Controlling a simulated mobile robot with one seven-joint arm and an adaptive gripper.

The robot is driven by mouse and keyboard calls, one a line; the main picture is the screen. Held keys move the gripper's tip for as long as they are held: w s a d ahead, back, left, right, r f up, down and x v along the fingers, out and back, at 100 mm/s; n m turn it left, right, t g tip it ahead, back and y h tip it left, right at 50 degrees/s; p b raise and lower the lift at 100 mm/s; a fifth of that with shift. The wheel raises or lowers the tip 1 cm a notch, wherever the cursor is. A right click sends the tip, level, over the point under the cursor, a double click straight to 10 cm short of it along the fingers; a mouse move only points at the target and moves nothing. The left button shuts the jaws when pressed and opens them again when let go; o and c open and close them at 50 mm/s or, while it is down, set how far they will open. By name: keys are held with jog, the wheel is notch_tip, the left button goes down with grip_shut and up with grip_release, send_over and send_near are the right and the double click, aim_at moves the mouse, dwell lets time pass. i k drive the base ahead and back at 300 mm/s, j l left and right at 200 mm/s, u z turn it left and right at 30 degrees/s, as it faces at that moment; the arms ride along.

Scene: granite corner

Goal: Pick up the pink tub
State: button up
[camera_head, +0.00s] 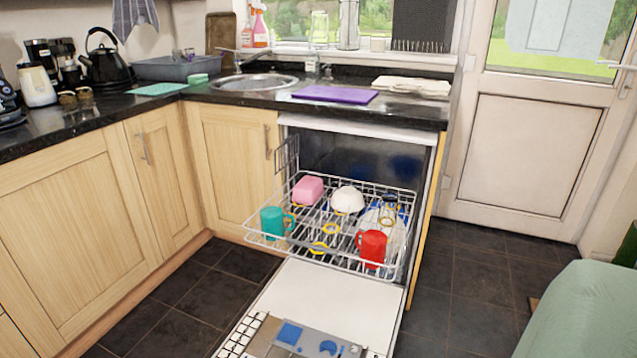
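The pink tub (308,190) sits in the back left part of the dishwasher's pulled-out upper rack (330,262). It looks like a small rounded block, and I cannot tell whether it is upside down. A white bowl (347,200) stands just to its right. A teal mug (273,222) is in front of it to the left, and a red mug (371,246) is at the front right of the rack. Yellow rings lie between them. My gripper does not show in this view.
Dark floor tiles (460,290) are clear to the right. A green padded thing (585,315) fills the lower right corner.

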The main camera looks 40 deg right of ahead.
aim_at(308, 190)
jog(key=l, duration=1.9)
jog(key=i+l, duration=0.15)
jog(key=l, duration=1.7)
jog(key=i+l, duration=0.1)
jog(key=l, duration=0.45)
jog(key=i+j, duration=0.2)
jog(key=i, duration=0.2)
